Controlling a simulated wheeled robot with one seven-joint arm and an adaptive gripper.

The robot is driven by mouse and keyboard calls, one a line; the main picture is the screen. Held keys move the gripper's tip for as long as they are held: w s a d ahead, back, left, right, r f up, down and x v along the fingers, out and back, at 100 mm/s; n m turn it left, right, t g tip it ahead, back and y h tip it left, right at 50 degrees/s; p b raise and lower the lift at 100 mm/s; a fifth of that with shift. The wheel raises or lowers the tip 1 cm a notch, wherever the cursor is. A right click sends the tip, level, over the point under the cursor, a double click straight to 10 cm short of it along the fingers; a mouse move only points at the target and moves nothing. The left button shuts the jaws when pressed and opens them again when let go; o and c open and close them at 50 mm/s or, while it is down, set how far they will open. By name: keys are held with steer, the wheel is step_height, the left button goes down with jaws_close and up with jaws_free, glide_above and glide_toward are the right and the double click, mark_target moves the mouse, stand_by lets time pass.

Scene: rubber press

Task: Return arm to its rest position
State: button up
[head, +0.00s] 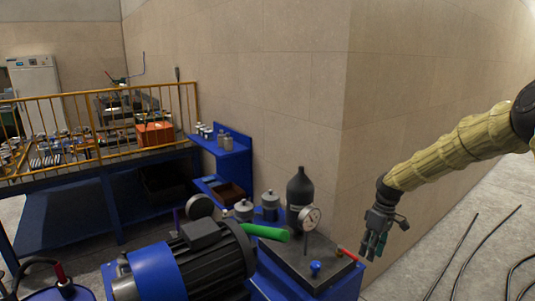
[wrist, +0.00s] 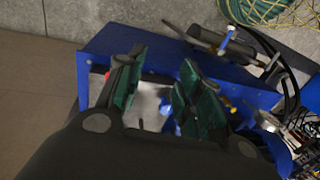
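My arm (head: 455,150) comes in from the right side of the head view, in a yellowish ribbed cover, and slopes down to the left. My gripper (head: 374,250) hangs fingers down at its end, beside the right edge of the dark-topped blue bench. In the wrist view my gripper (wrist: 160,82) shows two green-padded fingers standing apart, with nothing visible held between them. The blue bench surface lies beyond the fingers there.
The bench holds a pressure gauge (head: 310,218), a black bottle (head: 300,187), a red-handled lever (head: 347,254) and a blue knob (head: 315,267). A blue motor (head: 157,272) stands left. A wall corner (head: 342,130) rises behind. Black cables (head: 470,245) lie on the floor right.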

steer(key=s+a+f+m, duration=0.2)
steer(key=s+a+f, duration=0.3)
steer(key=s+f, duration=0.55)
steer(key=s+a+f+m, duration=0.1)
steer(key=s+a+f, duration=0.6)
steer(key=f, duration=0.7)
steer(key=s+f+m, duration=0.1)
steer(key=s+f, duration=0.3)
steer(key=s, duration=0.5)
steer(key=s+f+m, duration=0.2)
steer(key=s+f, duration=0.1)
steer(key=s, duration=0.6)
steer(key=s+d+m+t+h, duration=0.1)
steer(key=s+m, duration=0.1)
steer(key=s, duration=1.3)
steer(key=shift+r+h, duration=0.15)
steer(key=shift+h, duration=0.25)
